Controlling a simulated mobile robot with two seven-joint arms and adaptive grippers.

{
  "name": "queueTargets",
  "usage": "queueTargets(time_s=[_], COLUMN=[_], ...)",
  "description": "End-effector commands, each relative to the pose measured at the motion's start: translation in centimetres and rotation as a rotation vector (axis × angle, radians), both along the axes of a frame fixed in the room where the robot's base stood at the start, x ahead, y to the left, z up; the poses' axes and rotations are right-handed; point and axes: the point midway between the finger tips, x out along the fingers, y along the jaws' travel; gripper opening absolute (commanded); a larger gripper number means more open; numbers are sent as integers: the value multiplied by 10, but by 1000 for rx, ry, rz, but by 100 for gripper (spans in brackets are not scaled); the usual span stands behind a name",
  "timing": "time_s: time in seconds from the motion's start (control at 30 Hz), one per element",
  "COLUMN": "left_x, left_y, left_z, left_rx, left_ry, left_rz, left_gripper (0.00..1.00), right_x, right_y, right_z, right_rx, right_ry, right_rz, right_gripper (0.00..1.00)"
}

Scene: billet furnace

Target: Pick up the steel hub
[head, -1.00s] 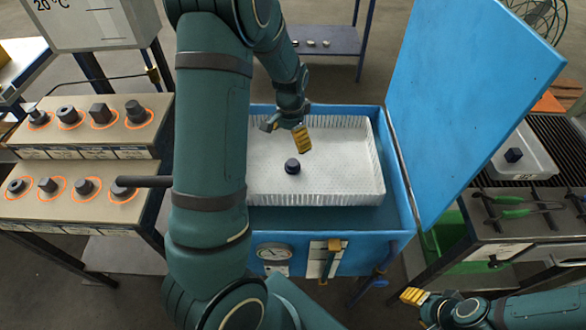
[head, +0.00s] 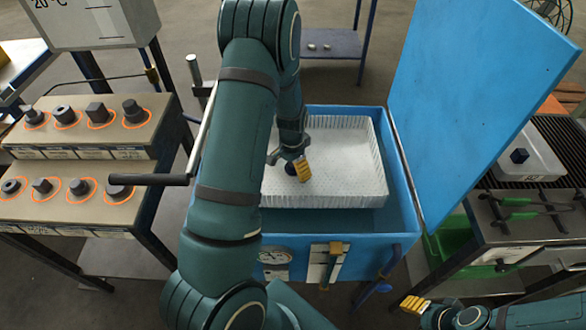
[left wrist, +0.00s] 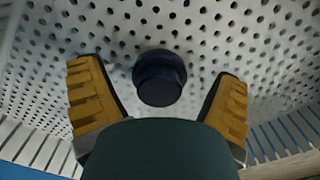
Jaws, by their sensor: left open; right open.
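The steel hub (head: 291,169) is a small dark stepped cylinder standing on the perforated floor of the white basket (head: 345,185) in the blue tank. My left gripper (head: 290,163) is open above it and partly hides it in the head view. In the left wrist view the hub (left wrist: 160,78) sits between and beyond the two yellow finger pads, with clear gaps on both sides. The left gripper (left wrist: 158,100) holds nothing. My right gripper (head: 416,303) is open and empty at the lower right, away from the basket.
The raised blue lid (head: 475,95) stands to the right of the tank. At left, a stepped rack (head: 85,142) bears several dark parts in orange rings. A black-gripped bar (head: 150,179) reaches toward my left arm. A white tray (head: 535,160) holds a dark cube at right.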

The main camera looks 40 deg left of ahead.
Motion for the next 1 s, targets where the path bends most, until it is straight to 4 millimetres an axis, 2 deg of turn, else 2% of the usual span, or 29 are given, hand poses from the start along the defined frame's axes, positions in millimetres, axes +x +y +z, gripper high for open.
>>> queueTargets(time_s=[0.2, 0.27, 0.3, 0.43, 0.47, 0.77, 0.87, 1.0], left_x=[0, 0, 0, 0, 0, 1, 1, 2], left_y=[0, 0, 0, 0, 0, 0, 0, 0], left_z=[-1, -1, -1, -1, -1, 3, 15, 41], left_rx=[0, 0, 0, 0, 0, 1, 1, 1], left_ry=[-1, -1, -1, -1, -1, -2, -4, -6], left_rz=[0, 0, 0, 0, 0, 0, -1, 0], left_gripper=[91, 72, 57, 12, 9, 8, 8, 7], right_x=[0, 0, 0, 0, 0, 0, 0, -1], right_y=[0, 0, 0, 0, 0, 0, 0, 0], right_z=[0, 0, 0, 0, 0, 1, 4, 11], right_rx=[0, 0, 0, 0, 0, 0, 0, 0], right_ry=[-1, -1, -1, -1, -1, 0, 1, 3], right_rz=[0, 0, 0, 0, 0, 0, 0, 0], right_gripper=[47, 47, 47, 47, 47, 47, 47, 47])
